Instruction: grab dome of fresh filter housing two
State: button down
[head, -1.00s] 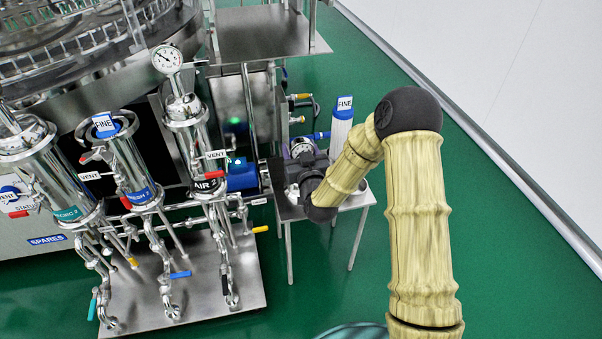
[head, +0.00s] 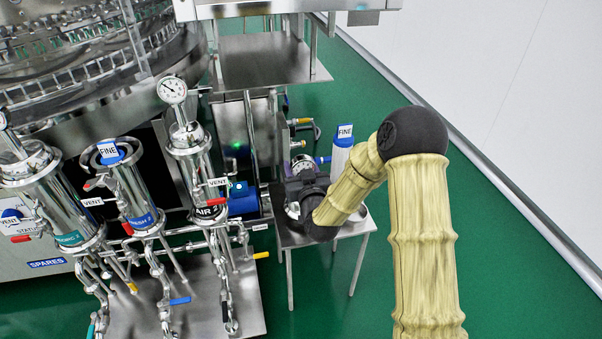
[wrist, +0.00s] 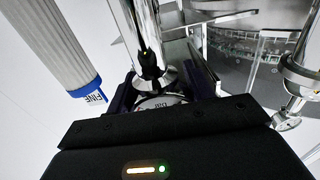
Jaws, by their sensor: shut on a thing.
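The fresh filter housing two (head: 128,190), with a blue FRESH 2 band, stands in the rack at left without its dome; a blue cartridge top labelled FINE (head: 108,153) shows in its open top. The chrome dome with a round gauge (head: 301,163) is at the small steel side table. My gripper (head: 300,187) is shut on it. In the wrist view my dark fingers (wrist: 163,92) close on both sides of the gauge, whose "bar" marking shows, with the chrome body (wrist: 146,32) beyond. Whether the dome touches the table is hidden.
A white cartridge with a blue FINE label (head: 343,150) stands on the side table (head: 352,237), close right of my gripper; it also shows in the wrist view (wrist: 50,40). The AIR 2 housing (head: 190,165) stands at left. Green floor is clear at right.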

notch_tip(320, 180, up, 7)
jog(key=p, duration=0.2)
jog(key=shift+f, duration=0.1)
dwell(0.5)
